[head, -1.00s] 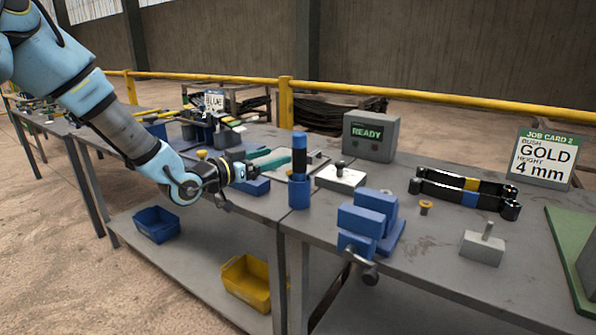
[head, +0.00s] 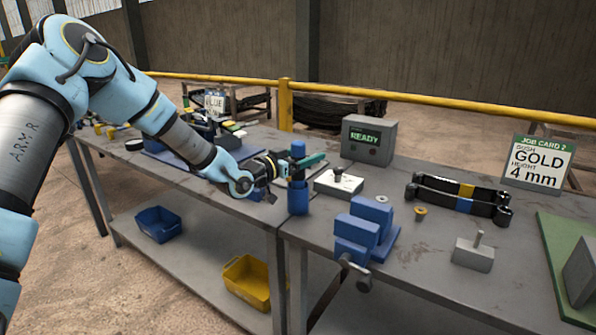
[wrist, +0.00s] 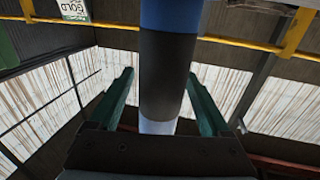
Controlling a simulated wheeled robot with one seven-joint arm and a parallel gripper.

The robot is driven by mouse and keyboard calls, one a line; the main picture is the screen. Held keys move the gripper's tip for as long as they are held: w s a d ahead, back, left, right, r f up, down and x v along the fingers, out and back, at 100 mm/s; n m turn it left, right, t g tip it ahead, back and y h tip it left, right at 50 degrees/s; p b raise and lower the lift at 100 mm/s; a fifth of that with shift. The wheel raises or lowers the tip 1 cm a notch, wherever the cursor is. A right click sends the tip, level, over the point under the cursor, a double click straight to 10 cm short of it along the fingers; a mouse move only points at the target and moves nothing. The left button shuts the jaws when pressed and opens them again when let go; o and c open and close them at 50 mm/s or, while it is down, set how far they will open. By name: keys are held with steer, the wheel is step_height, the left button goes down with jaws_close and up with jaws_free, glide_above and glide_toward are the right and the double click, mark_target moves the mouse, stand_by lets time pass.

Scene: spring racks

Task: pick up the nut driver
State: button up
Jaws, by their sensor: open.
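The nut driver, a thick handle with blue and black bands (head: 298,149), stands upright in a blue cup-like holder (head: 298,199) near the table's front edge. My gripper (head: 307,163) is at the handle's height, and a green finger crosses in front of its black band. In the wrist view the handle (wrist: 168,75) runs between the two spread green fingers of my gripper (wrist: 160,76), with gaps showing on both sides. The gripper is open. The driver's lower end is hidden in the holder.
A blue vise (head: 362,235) stands right of the holder. A pale block with a dark knob (head: 338,184) and the grey READY box (head: 370,139) are behind. Black shock absorbers (head: 458,195), a gold bush (head: 420,213) and a grey block with a pin (head: 473,254) lie further right.

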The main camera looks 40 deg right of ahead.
jaws_close()
stand_by(0.7)
steer(key=shift+r, duration=0.1)
